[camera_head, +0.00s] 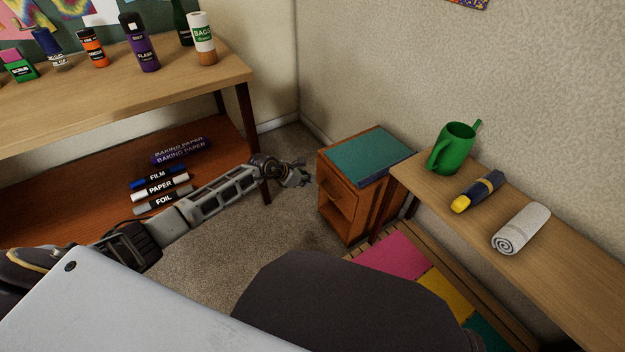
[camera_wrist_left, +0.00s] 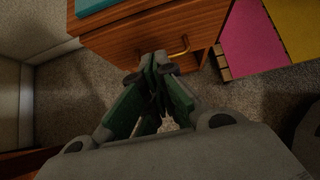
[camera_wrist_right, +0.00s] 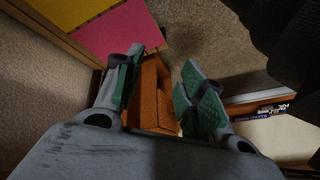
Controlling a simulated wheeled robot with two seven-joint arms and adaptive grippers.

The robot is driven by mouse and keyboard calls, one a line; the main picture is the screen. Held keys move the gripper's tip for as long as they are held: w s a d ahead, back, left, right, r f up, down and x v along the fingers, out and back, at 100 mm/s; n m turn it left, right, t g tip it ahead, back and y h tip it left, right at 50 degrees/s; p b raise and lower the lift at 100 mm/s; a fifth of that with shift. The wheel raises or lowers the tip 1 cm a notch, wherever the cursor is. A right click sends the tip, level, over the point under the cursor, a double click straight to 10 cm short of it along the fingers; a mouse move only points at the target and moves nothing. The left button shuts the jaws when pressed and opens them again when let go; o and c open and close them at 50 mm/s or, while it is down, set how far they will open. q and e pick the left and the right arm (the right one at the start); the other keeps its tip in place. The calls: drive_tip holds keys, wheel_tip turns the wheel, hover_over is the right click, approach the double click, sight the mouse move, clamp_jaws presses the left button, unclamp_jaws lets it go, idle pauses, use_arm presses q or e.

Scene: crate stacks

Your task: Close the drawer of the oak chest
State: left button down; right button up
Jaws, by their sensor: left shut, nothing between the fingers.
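The oak chest (camera_head: 335,215) is a small orange-brown wooden cabinet with a teal top, standing on the carpet by the wall. Its drawer front (camera_wrist_left: 130,42) with a brass handle (camera_wrist_left: 179,46) shows in the left wrist view. I cannot tell whether the drawer sits flush. Below it is an open compartment. My left gripper (camera_head: 304,176) is shut and empty, its fingertips (camera_wrist_left: 158,62) close to the drawer front, left of the handle; contact is unclear. My right gripper (camera_wrist_right: 160,75) is open and empty. An orange-brown wooden piece (camera_wrist_right: 152,95), possibly the chest, shows between its fingers.
A wooden bench (camera_head: 225,75) with several bottles stands left, with labelled rolls (camera_head: 160,188) on its lower shelf. At right, a narrow table (camera_head: 480,205) holds a green watering can (camera_head: 452,148), a flashlight (camera_head: 478,191) and a rolled towel (camera_head: 521,228). Carpet (camera_head: 225,255) lies between.

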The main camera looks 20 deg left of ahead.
use_arm(q)
drive_tip(key=shift+p+v, duration=0.4)
drive_tip(key=shift+v, duration=0.95)
use_arm(e)
drive_tip(key=shift+s+d+r+g, duration=0.1)
drive_tip(key=shift+d+r+g, duration=0.1)
drive_tip(key=shift+r, duration=0.4)
drive_tip(key=shift+s+d+r+g, duration=0.1)
drive_tip(key=shift+d+r, duration=0.05)
drive_tip(key=shift+r, duration=0.4)
use_arm(q)
drive_tip(key=shift+d, duration=0.1)
